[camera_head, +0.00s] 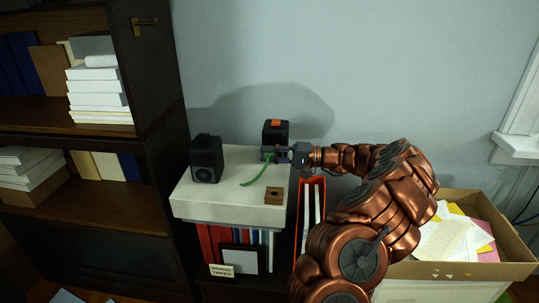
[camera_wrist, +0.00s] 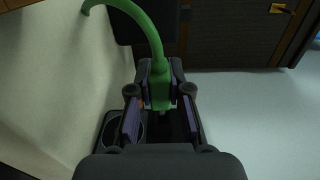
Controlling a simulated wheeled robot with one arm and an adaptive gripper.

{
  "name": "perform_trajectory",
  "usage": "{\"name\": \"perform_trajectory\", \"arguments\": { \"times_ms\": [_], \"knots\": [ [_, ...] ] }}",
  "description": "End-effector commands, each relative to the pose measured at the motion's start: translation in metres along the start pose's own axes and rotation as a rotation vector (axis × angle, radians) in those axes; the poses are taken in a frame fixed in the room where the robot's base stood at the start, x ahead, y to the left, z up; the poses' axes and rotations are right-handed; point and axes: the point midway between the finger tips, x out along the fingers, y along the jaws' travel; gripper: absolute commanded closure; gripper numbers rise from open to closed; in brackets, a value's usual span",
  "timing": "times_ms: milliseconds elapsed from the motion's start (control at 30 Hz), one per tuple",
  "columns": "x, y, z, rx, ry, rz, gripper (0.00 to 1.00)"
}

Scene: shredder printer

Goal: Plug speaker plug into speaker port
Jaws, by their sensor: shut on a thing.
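My gripper (camera_head: 268,154) is shut on the green speaker plug (camera_wrist: 160,92), whose thin pale tip shows below its green body in the wrist view. The plug's green cable (camera_head: 257,174) hangs down to the left over the white cabinet top. My gripper is in front of the right black speaker (camera_head: 275,130), which has an orange patch on top. A black speaker (camera_head: 206,162) with a round front cone stands to the left. I cannot clearly make out the speaker port. The plug looks apart from any port, but the fingers partly hide its tip.
A small wooden block (camera_head: 273,195) with a dark spot lies at the front of the white cabinet top (camera_head: 228,203). A dark bookshelf (camera_head: 155,110) stands at the left and a wall behind. A cardboard box of papers (camera_head: 455,268) is at the right.

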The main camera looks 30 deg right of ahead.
Motion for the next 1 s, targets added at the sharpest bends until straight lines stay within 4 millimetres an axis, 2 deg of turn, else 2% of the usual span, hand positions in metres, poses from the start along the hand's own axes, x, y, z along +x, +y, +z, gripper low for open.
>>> {"name": "perform_trajectory", "arguments": {
  "times_ms": [1000],
  "knots": [
    [0.0,0.0,-0.025,0.0,0.001,0.0,1.0]
  ]
}}
